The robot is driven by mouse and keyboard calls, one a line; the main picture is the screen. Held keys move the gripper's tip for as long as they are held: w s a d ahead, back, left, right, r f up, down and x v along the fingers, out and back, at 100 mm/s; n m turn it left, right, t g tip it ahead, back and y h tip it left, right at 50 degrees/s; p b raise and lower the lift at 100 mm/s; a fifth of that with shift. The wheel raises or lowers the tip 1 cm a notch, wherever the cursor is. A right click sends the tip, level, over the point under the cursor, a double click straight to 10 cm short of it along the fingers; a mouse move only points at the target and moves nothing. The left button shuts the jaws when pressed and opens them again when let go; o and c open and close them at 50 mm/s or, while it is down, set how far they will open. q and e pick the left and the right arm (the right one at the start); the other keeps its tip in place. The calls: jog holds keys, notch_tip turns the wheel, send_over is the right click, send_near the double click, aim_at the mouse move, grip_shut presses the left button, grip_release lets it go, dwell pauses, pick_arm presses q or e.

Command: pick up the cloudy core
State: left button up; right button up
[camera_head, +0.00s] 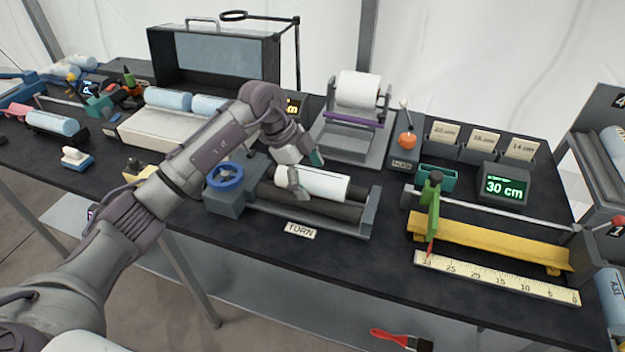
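A white cylinder (325,184), which may be the cloudy core, lies on the dark rollers of the grey turning stand (362,222). My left arm reaches in from the left, and its gripper (307,175) is at the left part of this cylinder. Its two fingers are spread apart, one toward the far side and one over the near side. Whether they touch the cylinder I cannot tell. Pale blue cylinders (168,98) lie on a white block at the back left. My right gripper is not in view.
A blue handwheel (225,177) is on the stand's left end, with a "TURN" label (300,230) in front. A yellow trough (490,243), ruler (497,277) and "30 cm" display (503,187) are at right.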

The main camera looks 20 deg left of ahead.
pick_arm(q)
jog(key=shift+r, duration=0.1)
jog(key=c, duration=1.6)
jog(key=shift+o, duration=0.2)
